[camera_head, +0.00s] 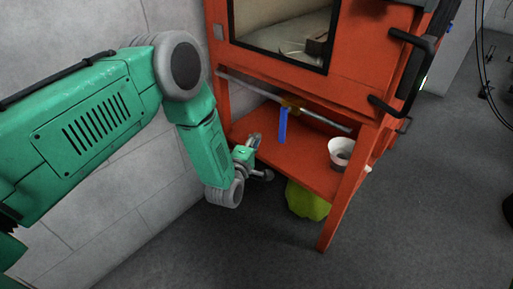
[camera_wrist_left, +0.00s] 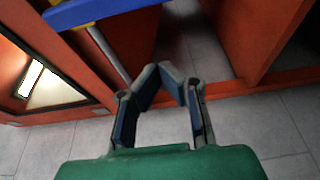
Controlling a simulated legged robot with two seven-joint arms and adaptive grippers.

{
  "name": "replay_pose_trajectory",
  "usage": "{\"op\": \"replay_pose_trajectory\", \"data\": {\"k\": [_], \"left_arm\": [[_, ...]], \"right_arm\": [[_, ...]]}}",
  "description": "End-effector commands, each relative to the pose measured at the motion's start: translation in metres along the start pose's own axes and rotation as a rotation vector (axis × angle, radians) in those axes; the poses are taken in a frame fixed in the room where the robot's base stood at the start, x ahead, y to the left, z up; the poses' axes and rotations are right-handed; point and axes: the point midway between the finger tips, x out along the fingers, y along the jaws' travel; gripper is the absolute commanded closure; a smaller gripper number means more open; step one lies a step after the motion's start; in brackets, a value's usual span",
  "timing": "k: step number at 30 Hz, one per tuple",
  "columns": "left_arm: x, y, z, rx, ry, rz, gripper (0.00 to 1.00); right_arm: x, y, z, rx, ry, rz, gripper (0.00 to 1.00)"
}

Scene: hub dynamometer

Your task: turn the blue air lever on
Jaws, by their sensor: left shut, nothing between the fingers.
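The blue air lever (camera_head: 283,125) hangs down from a brass-coloured valve (camera_head: 290,104) on a grey pipe under the orange machine's cabinet. The lever also shows large at the upper left of the left wrist view (camera_wrist_left: 98,10). My left gripper (camera_head: 259,157) is at the open front of the lower shelf, below and left of the lever in the head view, and apart from it. In the left wrist view the fingers (camera_wrist_left: 163,80) angle in toward each other with nothing between them. My right gripper is not in view.
The orange frame (camera_head: 345,190) has a front leg on the right and a lower shelf (camera_head: 300,171). A white cup (camera_head: 341,152) stands at the shelf's right end. A yellow-green object (camera_head: 308,201) is below the shelf. A grey wall is at left; the floor in front is clear.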

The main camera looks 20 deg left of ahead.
Motion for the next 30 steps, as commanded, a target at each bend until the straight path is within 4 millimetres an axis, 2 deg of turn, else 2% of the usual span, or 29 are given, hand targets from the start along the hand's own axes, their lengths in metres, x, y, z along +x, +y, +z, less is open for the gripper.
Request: {"op": "replay_pose_trajectory", "data": {"k": [1,7,9,15,30], "left_arm": [[0.012,-0.002,0.001,0.002,-0.002,0.006,1.0],[0.054,-0.001,0.003,0.004,-0.002,0.005,1.0],[0.048,-0.001,0.017,0.003,-0.006,-0.002,1.0],[0.04,0.0,0.035,0.002,-0.003,0.0,1.0],[0.038,0.001,0.04,-0.001,-0.001,-0.001,1.0]], "right_arm": [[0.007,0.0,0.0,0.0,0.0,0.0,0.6],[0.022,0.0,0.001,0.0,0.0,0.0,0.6],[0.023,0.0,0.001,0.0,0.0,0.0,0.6],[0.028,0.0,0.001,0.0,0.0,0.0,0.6],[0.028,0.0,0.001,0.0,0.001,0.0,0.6]]}}
